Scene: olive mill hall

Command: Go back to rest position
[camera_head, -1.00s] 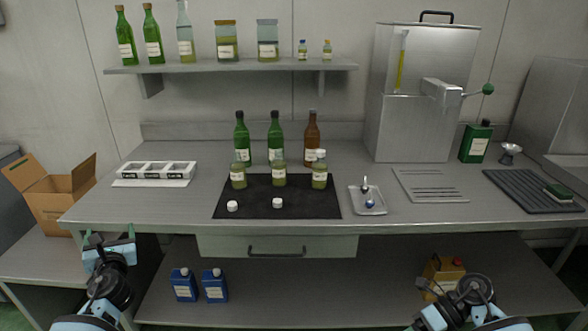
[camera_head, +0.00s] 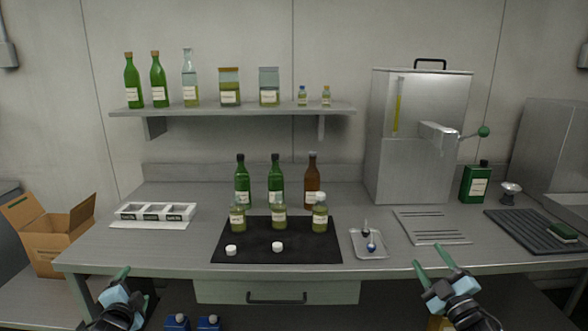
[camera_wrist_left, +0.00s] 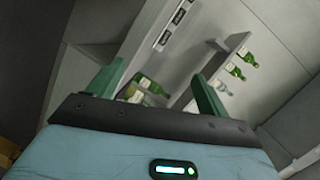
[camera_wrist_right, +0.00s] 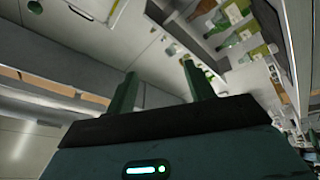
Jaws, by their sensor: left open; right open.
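My left gripper (camera_head: 132,285) is at the lower left in the head view, in front of the bench's front edge. Its fingers also show spread apart in the left wrist view (camera_wrist_left: 155,90), with nothing between them. My right gripper (camera_head: 432,265) is at the lower right, its two green fingers apart at the bench's front edge. In the right wrist view (camera_wrist_right: 160,92) its fingers are open and empty. Neither gripper touches any object on the bench.
The steel bench (camera_head: 190,258) carries a black mat (camera_head: 290,253) with several jars, two white caps (camera_head: 277,247) and bottles behind. A small tray (camera_head: 369,250), a slotted plate (camera_head: 432,226) and a steel machine (camera_head: 415,140) stand right. A cardboard box (camera_head: 50,240) is left.

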